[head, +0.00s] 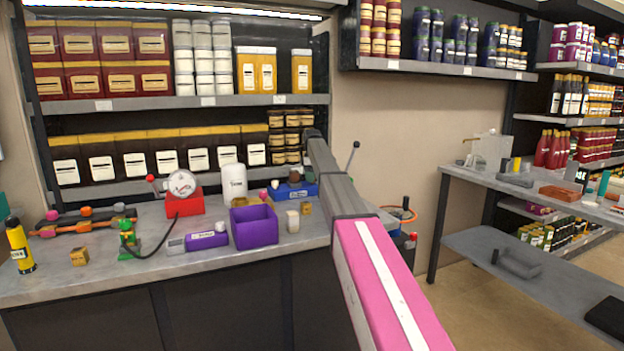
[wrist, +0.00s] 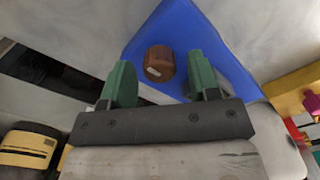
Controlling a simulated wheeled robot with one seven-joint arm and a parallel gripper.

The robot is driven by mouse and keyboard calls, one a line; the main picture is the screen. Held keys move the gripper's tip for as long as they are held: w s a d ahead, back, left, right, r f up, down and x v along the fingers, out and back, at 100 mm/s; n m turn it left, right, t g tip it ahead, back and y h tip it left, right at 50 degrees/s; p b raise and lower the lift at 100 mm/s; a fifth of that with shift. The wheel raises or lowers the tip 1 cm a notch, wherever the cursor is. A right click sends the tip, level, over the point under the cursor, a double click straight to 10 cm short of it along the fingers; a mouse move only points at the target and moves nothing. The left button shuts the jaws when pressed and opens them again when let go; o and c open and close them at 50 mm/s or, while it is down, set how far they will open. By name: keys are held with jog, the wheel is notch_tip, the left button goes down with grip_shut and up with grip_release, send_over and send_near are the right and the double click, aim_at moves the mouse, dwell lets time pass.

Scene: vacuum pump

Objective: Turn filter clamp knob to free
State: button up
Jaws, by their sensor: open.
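In the wrist view a brown knob (wrist: 159,63) stands on a blue base (wrist: 222,45). My gripper (wrist: 162,72) is open, with one green finger to the left of the knob and one to the right. Gaps show between the knob and both fingers, so no contact is visible. How far the fingertips reach down beside it I cannot tell. In the head view the blue base (head: 286,192) lies on the counter, partly hidden behind my arm. My gripper is hidden there by the arm.
Left of the blue base stand a purple bin (head: 254,226), a white cylinder (head: 232,182) and a gauge on a red base (head: 184,203). Stocked shelves (head: 190,103) rise behind the counter (head: 125,268).

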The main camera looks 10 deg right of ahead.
jog(key=shift+f, duration=0.35)
jog(key=c, duration=0.9)
jog(key=shift+c, duration=0.2)
